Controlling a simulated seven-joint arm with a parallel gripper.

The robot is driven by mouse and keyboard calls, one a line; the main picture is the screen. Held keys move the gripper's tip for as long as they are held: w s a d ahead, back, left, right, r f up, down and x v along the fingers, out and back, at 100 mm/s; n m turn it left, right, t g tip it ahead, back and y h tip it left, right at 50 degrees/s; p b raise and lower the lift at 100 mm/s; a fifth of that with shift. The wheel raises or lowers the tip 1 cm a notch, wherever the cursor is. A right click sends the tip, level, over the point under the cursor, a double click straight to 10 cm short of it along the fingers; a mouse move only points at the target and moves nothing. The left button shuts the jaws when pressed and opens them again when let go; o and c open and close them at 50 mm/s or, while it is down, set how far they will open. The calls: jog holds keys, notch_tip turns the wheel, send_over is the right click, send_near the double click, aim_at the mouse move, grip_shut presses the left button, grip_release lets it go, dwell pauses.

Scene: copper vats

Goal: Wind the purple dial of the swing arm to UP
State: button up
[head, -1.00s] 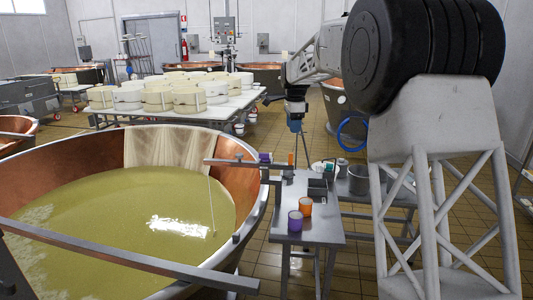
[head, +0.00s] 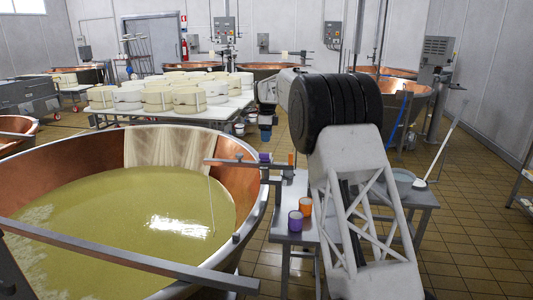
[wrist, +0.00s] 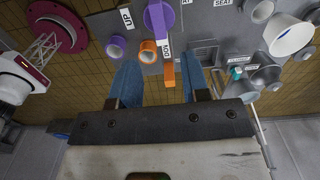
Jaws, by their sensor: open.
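The purple dial (wrist: 158,18) shows at the top of the wrist view, a round disc with a lighter purple bar across it. The bar points down the picture, near a white label I cannot read surely. A white UP label (wrist: 127,20) lies left of the dial. In the head view a small purple part (head: 265,157) shows at the right end of the swing arm (head: 232,162) at the vat's rim. My gripper (wrist: 160,72) is open, blue fingers apart and empty. An orange bar (wrist: 168,72) shows between the fingers in the picture. The dial lies beyond the fingertips.
A purple cup (head: 296,221) and an orange cup (head: 305,205) stand on the small steel table (head: 290,238). The copper vat (head: 255,205) is full of yellowish liquid. White cheeses (head: 190,95) fill a table behind. Grey fittings and a white cup (wrist: 290,35) show right in the wrist view.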

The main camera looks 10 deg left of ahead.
aim_at(265, 156)
jog(key=shift+f, duration=0.15)
jog(key=shift+f, duration=3.8)
grip_shut()
